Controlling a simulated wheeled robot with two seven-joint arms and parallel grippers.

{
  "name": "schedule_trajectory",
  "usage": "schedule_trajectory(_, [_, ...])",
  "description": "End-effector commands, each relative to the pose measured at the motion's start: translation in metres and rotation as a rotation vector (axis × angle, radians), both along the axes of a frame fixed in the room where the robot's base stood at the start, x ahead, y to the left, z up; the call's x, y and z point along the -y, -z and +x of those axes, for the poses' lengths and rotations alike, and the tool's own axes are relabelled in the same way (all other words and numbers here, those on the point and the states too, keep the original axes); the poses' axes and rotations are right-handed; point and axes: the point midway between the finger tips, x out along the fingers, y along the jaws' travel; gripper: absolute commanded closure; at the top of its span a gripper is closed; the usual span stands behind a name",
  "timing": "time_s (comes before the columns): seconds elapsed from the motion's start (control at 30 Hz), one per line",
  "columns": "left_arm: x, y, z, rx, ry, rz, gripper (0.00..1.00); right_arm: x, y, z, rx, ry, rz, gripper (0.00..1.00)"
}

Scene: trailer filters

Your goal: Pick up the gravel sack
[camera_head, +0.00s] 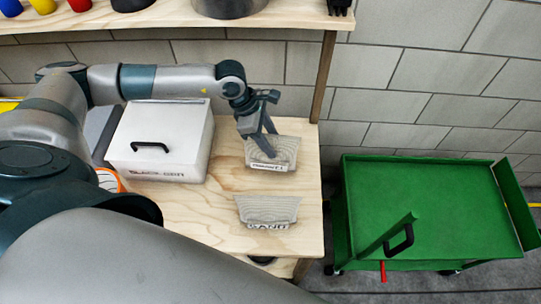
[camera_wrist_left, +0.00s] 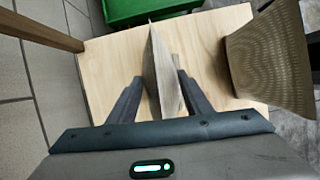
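The gravel sack (camera_head: 272,151), grey-brown with a white label, stands upright toward the back right of the wooden table. The label is too small to read surely. My left gripper (camera_head: 268,142) reaches down over it. In the left wrist view, the gripper's two fingers (camera_wrist_left: 160,75) are on either side of the sack (camera_wrist_left: 163,62), which shows edge-on between them. The fingers are very close to its sides; whether both press on it is unclear. A similar sack labelled SAND (camera_head: 268,210) stands nearer the table's front, apart from it. My right gripper is not in view.
A white box with a black handle (camera_head: 162,140) stands left of the sacks. A shelf (camera_head: 180,18) with containers is above the table's back. A post (camera_head: 324,75) rises at the back right corner. A green trailer (camera_head: 430,205) is on the floor at the right.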

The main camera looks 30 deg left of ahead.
Motion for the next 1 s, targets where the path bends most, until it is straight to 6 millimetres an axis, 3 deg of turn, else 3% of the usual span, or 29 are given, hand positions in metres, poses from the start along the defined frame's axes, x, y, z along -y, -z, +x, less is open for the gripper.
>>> schedule_trajectory(0.43, [0.001, -0.004, 0.002, 0.006, 0.0, -0.002, 1.0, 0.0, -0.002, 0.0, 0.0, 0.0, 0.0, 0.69])
schedule_trajectory(0.7, [0.001, -0.011, 0.002, 0.006, 0.0, -0.002, 1.0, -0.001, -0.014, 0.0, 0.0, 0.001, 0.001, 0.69])
schedule_trajectory(1.0, [0.001, -0.034, 0.003, 0.009, 0.0, -0.004, 1.0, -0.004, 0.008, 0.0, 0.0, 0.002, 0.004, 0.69])
